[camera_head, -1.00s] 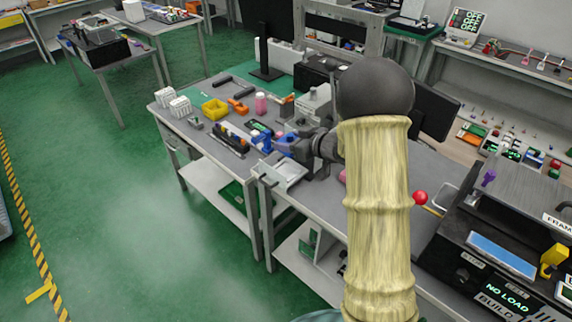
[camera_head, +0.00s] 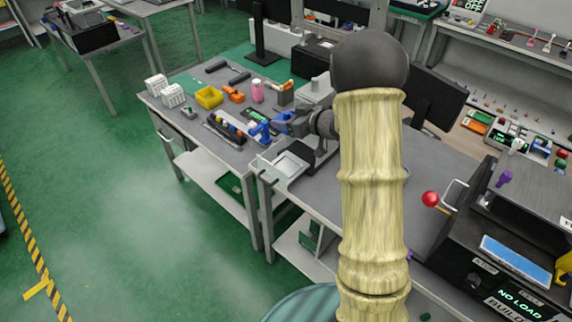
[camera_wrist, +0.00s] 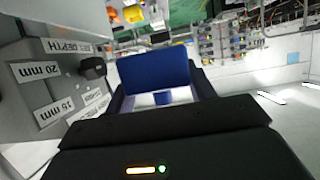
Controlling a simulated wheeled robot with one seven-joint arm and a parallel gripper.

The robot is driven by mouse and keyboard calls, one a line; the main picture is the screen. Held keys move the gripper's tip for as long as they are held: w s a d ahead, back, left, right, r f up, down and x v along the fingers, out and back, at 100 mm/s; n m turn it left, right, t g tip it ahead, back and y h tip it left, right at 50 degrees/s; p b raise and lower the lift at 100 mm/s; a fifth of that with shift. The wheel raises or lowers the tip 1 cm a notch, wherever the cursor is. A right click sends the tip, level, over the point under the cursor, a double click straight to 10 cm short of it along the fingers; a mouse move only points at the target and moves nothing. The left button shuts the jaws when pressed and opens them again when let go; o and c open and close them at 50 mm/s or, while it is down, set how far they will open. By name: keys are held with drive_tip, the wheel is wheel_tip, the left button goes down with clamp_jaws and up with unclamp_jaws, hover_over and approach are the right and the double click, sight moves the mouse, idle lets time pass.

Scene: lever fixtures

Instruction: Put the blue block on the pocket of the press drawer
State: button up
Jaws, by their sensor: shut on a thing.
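My gripper (camera_head: 272,127) is over the far bench, left of my raised arm in the head view. It is shut on the blue block (camera_head: 259,133). The wrist view shows the blue block (camera_wrist: 153,68) upright between the fingers of my gripper (camera_wrist: 160,95). A shallow grey tray with a pale inside (camera_head: 286,167) is at the bench's front edge, just below my gripper in the head view. It may be the press drawer, but I cannot tell for sure. The block is apart from it. My arm hides part of the bench behind.
A grey fixture with depth labels (camera_wrist: 50,85) stands close on the left in the wrist view. A black machine (camera_head: 470,262) with a red ball lever (camera_head: 430,198) stands at right.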

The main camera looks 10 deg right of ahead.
drive_tip(key=p, duration=0.1)
hover_over(286, 167)
wheel_tip(286, 167, down, 14)
drive_tip(key=shift+w+r, duration=0.1)
drive_tip(key=shift+r, duration=0.15)
drive_tip(key=shift+f+p, duration=0.3)
drive_tip(key=shift+f, duration=1.7)
drive_tip(key=shift+f, duration=0.2)
drive_tip(key=o, duration=1.1)
drive_tip(key=shift+r, duration=0.1)
